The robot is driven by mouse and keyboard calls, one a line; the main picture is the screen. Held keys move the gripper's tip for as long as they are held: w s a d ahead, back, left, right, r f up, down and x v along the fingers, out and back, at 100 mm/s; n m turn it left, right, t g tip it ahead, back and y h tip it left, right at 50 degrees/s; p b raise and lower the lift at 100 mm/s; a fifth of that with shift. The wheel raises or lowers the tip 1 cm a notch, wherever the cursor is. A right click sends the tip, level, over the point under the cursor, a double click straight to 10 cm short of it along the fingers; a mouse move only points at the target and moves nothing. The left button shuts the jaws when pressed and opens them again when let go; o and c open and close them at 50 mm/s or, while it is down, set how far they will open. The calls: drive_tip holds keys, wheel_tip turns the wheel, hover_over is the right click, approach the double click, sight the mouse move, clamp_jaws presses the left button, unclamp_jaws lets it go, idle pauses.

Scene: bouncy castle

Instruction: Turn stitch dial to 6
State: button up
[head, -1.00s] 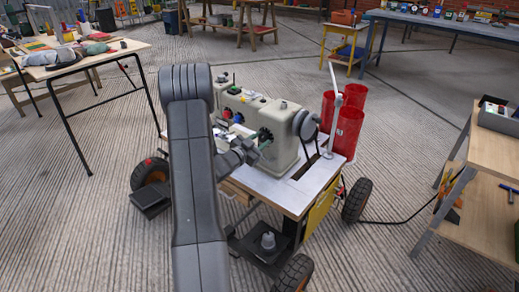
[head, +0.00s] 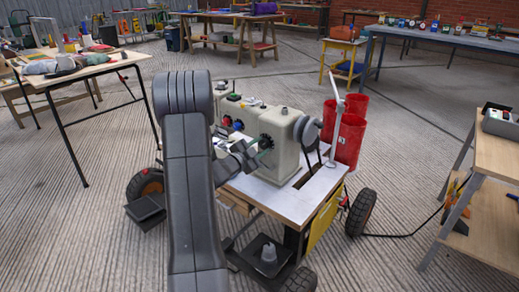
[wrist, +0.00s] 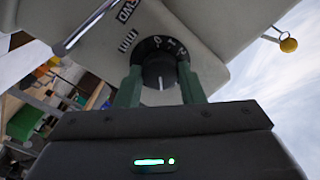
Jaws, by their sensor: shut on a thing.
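The stitch dial (wrist: 160,69) is a black round knob with a white pointer line and white marks around it, on the cream sewing machine (wrist: 205,25). In the wrist view the pointer line points down toward my gripper; I cannot read which number it is at. My gripper (wrist: 160,84) has its two green fingers on either side of the knob, shut on it. In the head view the sewing machine (head: 285,145) stands on a wheeled table, and my gripper (head: 264,145) reaches its front face. My arm hides part of the machine there.
The machine's white tabletop (head: 285,203) is mostly clear at the front. Red bins (head: 350,135) and a pale upright lever (head: 332,130) stand behind it. A wooden bench (head: 490,210) is at the right, a table with cloths (head: 80,62) at the left. Ribbed floor lies open between.

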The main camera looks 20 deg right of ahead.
drive_tip(key=o, duration=1)
drive_tip(key=p+v, duration=0.3)
drive_tip(key=v, duration=1)
drive_tip(key=shift+s+a, duration=0.25)
drive_tip(key=shift+a, duration=0.05)
drive_tip(key=b+x, duration=0.3)
drive_tip(key=x, duration=1.1)
drive_tip(key=shift+a, duration=0.1)
drive_tip(key=shift+a, duration=0.15)
